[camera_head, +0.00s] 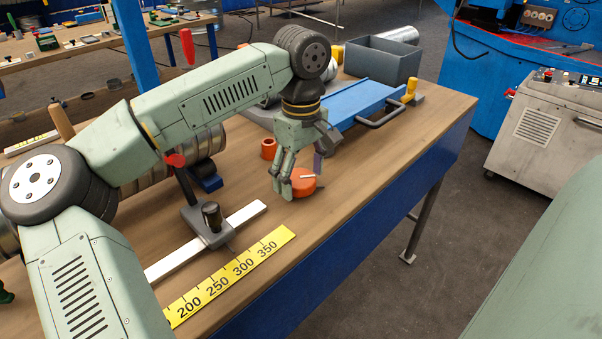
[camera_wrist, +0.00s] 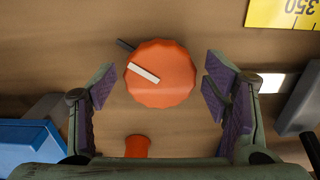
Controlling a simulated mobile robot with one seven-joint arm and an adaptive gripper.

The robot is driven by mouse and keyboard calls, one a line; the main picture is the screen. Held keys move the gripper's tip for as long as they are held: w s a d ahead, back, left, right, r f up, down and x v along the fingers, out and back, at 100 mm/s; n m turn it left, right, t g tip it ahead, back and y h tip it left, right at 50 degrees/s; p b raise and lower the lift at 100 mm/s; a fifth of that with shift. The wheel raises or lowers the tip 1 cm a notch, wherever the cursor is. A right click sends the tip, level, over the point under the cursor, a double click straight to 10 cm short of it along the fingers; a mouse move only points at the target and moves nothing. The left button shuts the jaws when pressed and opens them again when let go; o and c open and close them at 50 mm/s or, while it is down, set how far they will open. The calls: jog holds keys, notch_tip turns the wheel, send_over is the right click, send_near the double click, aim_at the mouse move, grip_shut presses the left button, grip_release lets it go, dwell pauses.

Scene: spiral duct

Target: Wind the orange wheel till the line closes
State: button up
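The orange wheel (camera_wrist: 165,88) is a low scalloped knob on the wooden table, with a white bar on its top. A dark mark (camera_wrist: 124,45) shows just outside its upper left rim. The white bar and the dark mark slant much alike, but in the wrist view they are offset and do not form one straight line. In the head view, the wheel (camera_head: 304,188) is partly hidden behind my fingers. My gripper (camera_wrist: 158,88) is open, with purple-padded fingers on both sides of the wheel and a visible gap on each side. It also shows in the head view (camera_head: 283,186).
A small orange cylinder (camera_head: 268,148) stands close behind the wheel. A clamp stand with a black knob (camera_head: 211,215), a white strip and a yellow ruler (camera_head: 235,272) lie in front. A blue plate (camera_head: 365,100) and a grey bin (camera_head: 384,62) stand behind. The table edge is right.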

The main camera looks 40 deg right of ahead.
aim_at(301, 179)
jog(key=shift+o, duration=0.2)
notch_tip(301, 179, up, 12)
dwell(0.6)
dwell(0.5)
